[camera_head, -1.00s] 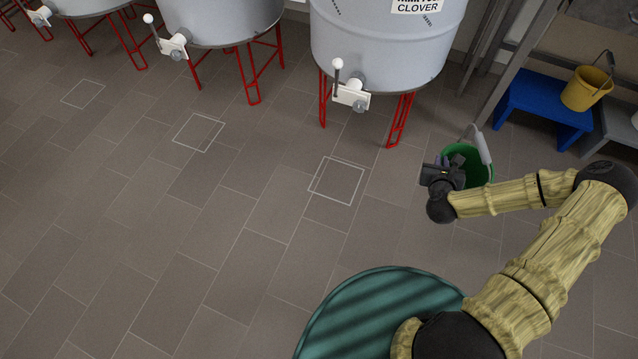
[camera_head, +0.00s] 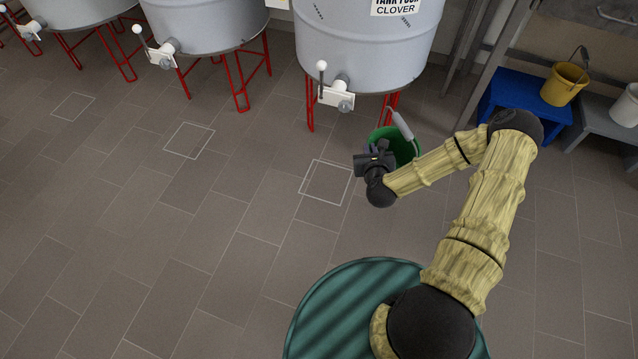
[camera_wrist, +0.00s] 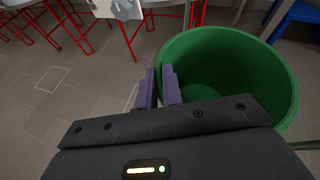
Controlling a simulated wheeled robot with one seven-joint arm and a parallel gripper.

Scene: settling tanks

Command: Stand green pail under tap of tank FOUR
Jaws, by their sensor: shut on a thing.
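The green pail (camera_head: 408,150) hangs from my gripper (camera_head: 379,149), to the right of the outlined square under the tank labelled FOUR CLOVER (camera_head: 370,40). In the wrist view the open pail (camera_wrist: 285,85) looks empty, and the jaws of my gripper (camera_wrist: 160,85) are shut on its near rim. Its raised handle (camera_head: 402,125) leans up over it. The tap (camera_head: 340,92) of tank FOUR is a white block with an upright lever with a white ball. Below and in front of it lies the white square outline (camera_head: 327,182) on the floor. The pail's underside is hidden behind my arm.
Two other tanks with taps stand to the left, with floor squares (camera_head: 190,140) and (camera_head: 73,106) before them. Red tank legs (camera_head: 310,105) stand close behind. A blue stool (camera_head: 512,100) with a yellow pail (camera_head: 563,85) and a white pail (camera_head: 627,105) are at right. Floor at left is clear.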

